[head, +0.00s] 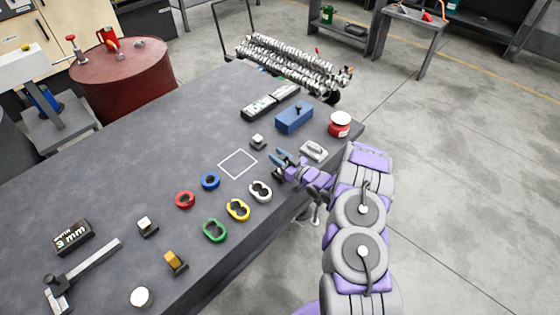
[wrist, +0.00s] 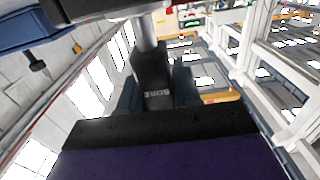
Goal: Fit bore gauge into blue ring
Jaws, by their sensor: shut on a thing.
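The blue ring (head: 210,181) lies flat on the dark table, left of my gripper and just left of the white square outline. My gripper (head: 283,161) is above the table's right side, apart from the ring. In the wrist view, my gripper (wrist: 155,92) is shut on the bore gauge (wrist: 152,72), a dark, lettered body with a silver shaft running toward the top of the picture. The gauge's far end is out of the wrist view. I cannot make the gauge out clearly in the head view.
A blue box (head: 294,117) and a red-and-white can (head: 340,124) stand behind my gripper. The white square (head: 238,164) is bare.

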